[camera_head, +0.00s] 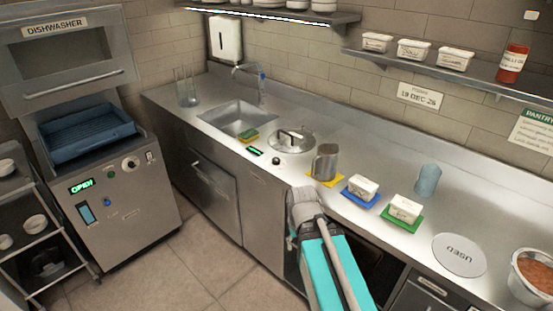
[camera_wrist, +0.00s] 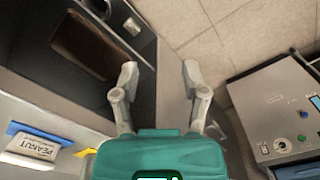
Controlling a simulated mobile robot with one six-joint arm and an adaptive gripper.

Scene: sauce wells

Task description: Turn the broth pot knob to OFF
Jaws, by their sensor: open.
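The broth pot (camera_head: 291,139) appears to be the steel pot with a shiny lid, set in the counter right of the sink. A small round control knob (camera_head: 278,160) is on the counter front edge just before it, beside a green-lit display (camera_head: 255,151). The knob's setting is too small to read. My gripper (camera_wrist: 160,72) is open and empty in the wrist view, pointing down past the counter front. In the head view my arm stands in front of the counter, right of and below the knob, apart from it. The knob is not seen in the wrist view.
A steel pitcher (camera_head: 325,163) stands on a yellow mat right of the pot. White tubs (camera_head: 362,187) sit on blue and green mats. A sponge (camera_head: 248,135) lies by the sink. An open cabinet (camera_wrist: 60,85) holds a brown board. The dishwasher (camera_head: 125,215) stands left across open floor.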

